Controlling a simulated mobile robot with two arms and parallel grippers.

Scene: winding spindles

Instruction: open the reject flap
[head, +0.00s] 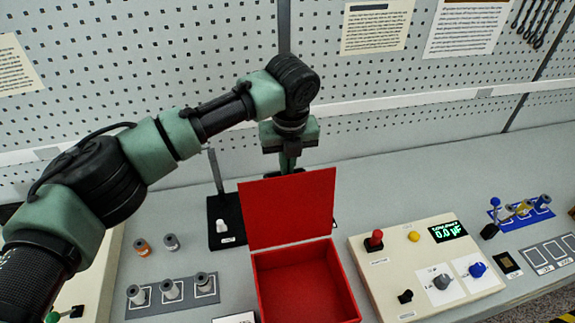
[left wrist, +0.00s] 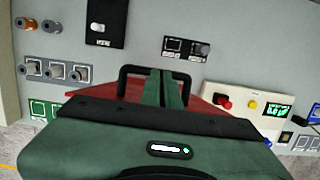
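The reject flap (head: 288,208) is a red panel standing steeply raised at the back of an open red box (head: 345,290). The box's inside shows and looks empty. My left gripper (head: 288,165) is just behind the flap's top edge, its fingertips partly hidden by the flap. In the left wrist view, the gripper's green fingers (left wrist: 160,88) are close together across the middle of a black handle (left wrist: 124,80) on the red flap, and look shut on it. My right gripper is not in view.
A control box (head: 430,270) with buttons, knobs and a display stands right of the red box. Spindles on a tray (head: 172,293) and a black stand (head: 228,225) are on the left. A pegboard wall (head: 150,60) rises behind the bench.

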